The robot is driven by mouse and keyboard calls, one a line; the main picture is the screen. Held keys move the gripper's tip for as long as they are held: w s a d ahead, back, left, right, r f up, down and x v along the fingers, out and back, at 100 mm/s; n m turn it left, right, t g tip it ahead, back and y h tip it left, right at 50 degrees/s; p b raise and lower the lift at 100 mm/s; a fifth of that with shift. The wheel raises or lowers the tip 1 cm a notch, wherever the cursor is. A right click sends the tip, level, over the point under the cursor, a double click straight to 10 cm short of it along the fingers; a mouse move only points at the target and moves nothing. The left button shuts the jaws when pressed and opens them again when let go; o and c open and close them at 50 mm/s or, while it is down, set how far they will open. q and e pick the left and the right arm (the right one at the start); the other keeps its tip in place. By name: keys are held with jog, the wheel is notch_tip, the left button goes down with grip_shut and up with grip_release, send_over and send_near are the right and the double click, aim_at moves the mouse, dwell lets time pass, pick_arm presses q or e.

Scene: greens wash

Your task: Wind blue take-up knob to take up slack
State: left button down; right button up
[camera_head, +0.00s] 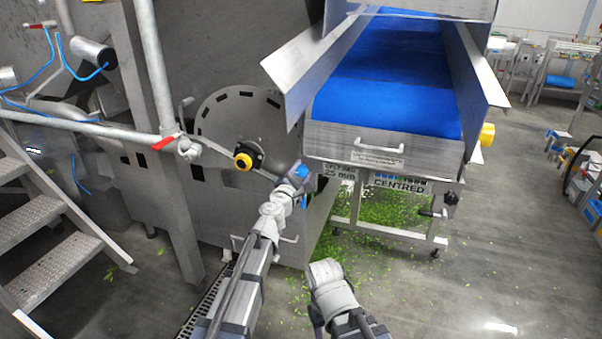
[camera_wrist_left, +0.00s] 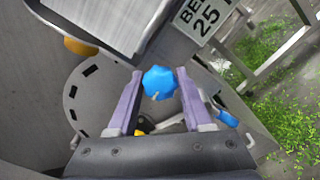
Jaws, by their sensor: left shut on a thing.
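The blue take-up knob (camera_head: 302,170) is at the front left corner below the blue conveyor belt (camera_head: 385,85). In the left wrist view the faceted blue knob (camera_wrist_left: 160,82) sits between the two fingers. My left gripper (camera_head: 297,178) is shut on it, and it also shows in the left wrist view (camera_wrist_left: 158,96). A sign reading 25 mm (camera_head: 338,171) is just right of the knob, beside a panel reading CENTRED (camera_head: 400,186). My right arm shows at bottom centre, but its fingers are not visible.
A yellow-centred knob (camera_head: 243,161) on the round cover is left of my gripper. A black knob (camera_head: 451,198) is on the conveyor frame's right. Metal steps (camera_head: 60,235) and a rail are at left. Green leaf scraps (camera_head: 385,210) litter the floor under the conveyor.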

pick_arm(q)
jog(key=m, duration=0.5)
jog(key=shift+f+m, duration=0.1)
jog(key=shift+m, duration=2.4)
jog(key=shift+c, duration=1.6)
grip_release()
jog(key=shift+s, duration=0.1)
jog(key=v, duration=0.7)
jog(key=shift+s, duration=0.3)
jog(key=shift+c, duration=0.3)
